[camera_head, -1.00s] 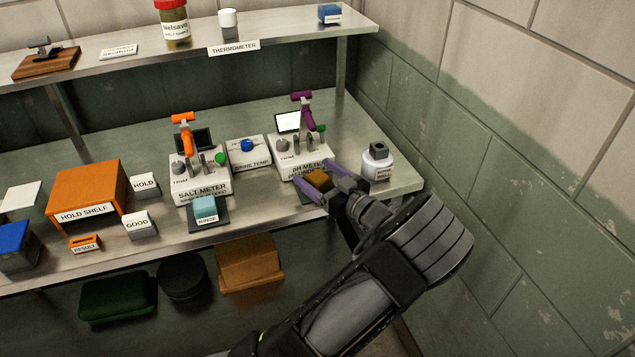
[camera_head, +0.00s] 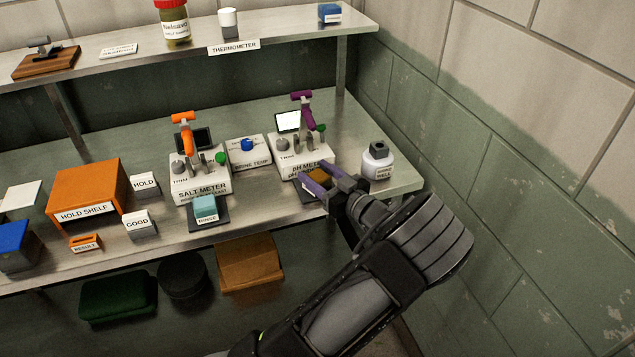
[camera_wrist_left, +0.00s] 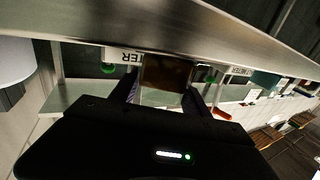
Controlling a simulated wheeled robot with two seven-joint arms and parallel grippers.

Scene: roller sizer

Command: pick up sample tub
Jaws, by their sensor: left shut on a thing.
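The sample tub (camera_head: 317,177), amber-brown, is at the front of the pH meter (camera_head: 304,157), partly hidden by my left gripper (camera_head: 321,183). The gripper's purple fingers are closed around the tub. In the left wrist view the brown tub (camera_wrist_left: 165,74) shows between the two dark fingers. I cannot tell whether it still rests on the pad beneath it. My right gripper is not in view.
The salt meter (camera_head: 203,183) with a teal rinse block (camera_head: 205,207) stands to the left. A white bottle (camera_head: 377,162) stands close on the right. An overhead shelf (camera_head: 280,35) spans the back. The orange hold shelf (camera_head: 90,188) is far left.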

